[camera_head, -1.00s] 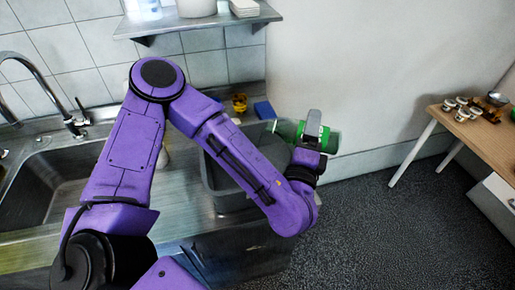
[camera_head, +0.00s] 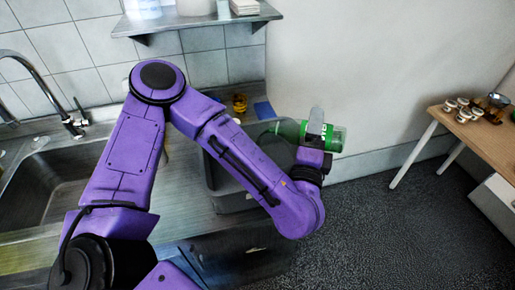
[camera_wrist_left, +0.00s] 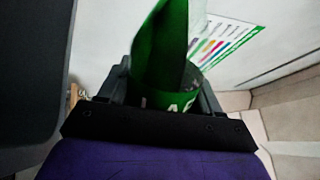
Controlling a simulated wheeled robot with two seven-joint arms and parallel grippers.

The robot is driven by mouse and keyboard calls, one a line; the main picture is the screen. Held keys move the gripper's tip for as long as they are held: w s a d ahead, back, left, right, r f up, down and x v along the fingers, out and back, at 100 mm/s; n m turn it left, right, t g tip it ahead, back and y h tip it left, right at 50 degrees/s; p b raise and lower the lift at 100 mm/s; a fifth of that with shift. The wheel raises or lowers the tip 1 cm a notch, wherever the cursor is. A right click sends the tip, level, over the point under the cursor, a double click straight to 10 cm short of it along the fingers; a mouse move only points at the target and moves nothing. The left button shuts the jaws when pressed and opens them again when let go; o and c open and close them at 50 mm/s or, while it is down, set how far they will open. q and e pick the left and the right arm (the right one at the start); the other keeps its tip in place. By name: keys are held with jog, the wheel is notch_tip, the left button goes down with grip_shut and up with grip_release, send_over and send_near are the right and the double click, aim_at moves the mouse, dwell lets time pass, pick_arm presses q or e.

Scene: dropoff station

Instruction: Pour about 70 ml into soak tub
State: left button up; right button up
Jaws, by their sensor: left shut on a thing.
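My left gripper (camera_head: 315,127) is shut on a green bottle (camera_head: 290,129). The bottle lies nearly on its side, one end pointing left toward the dark grey tub (camera_head: 213,176) and the other pointing right. In the left wrist view the green bottle (camera_wrist_left: 160,62) stands out between the dark fingers (camera_wrist_left: 160,88). The tub sits on the steel counter, partly hidden behind my purple forearm. Its contents are hidden, and I cannot make out any stream of liquid. My right gripper is not in view.
A steel sink (camera_head: 45,185) with a tap (camera_head: 70,118) is at left. A blue item (camera_head: 264,110) and a small amber item (camera_head: 239,103) are behind the tub. A shelf (camera_head: 195,22) hangs above. A wooden table (camera_head: 470,130) with small items stands far right.

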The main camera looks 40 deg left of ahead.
pick_arm(q)
jog(key=shift+w+d+r, duration=0.1)
jog(key=shift+d+r, duration=0.05)
jog(key=shift+r, duration=0.05)
dwell(0.6)
jog(key=r+m+p, duration=0.1)
jog(key=p, duration=0.3)
jog(key=shift+w+d+r+m+h, duration=0.1)
jog(key=shift+r+m+h, duration=0.1)
jog(key=shift+m+h, duration=0.15)
jog(key=shift+w+d+f+m, duration=0.1)
jog(key=shift+f+m, duration=0.4)
jog(key=shift+m, duration=0.15)
jog(key=shift+f+t, duration=0.25)
jog(key=shift+t, duration=0.05)
jog(key=shift+r+m+h+p, duration=0.2)
jog(key=shift+m+h+p, duration=0.1)
jog(key=shift+h+p, duration=0.05)
jog(key=shift+d+r+m+p, duration=0.1)
jog(key=shift+m+p, duration=0.3)
jog(key=shift+p, duration=0.15)
jog(key=shift+f+m, duration=0.2)
jog(key=shift+m, duration=0.2)
jog(key=shift+m+h, duration=0.3)
jog(key=shift+a+f, duration=0.1)
jog(key=shift+a, duration=0.1)
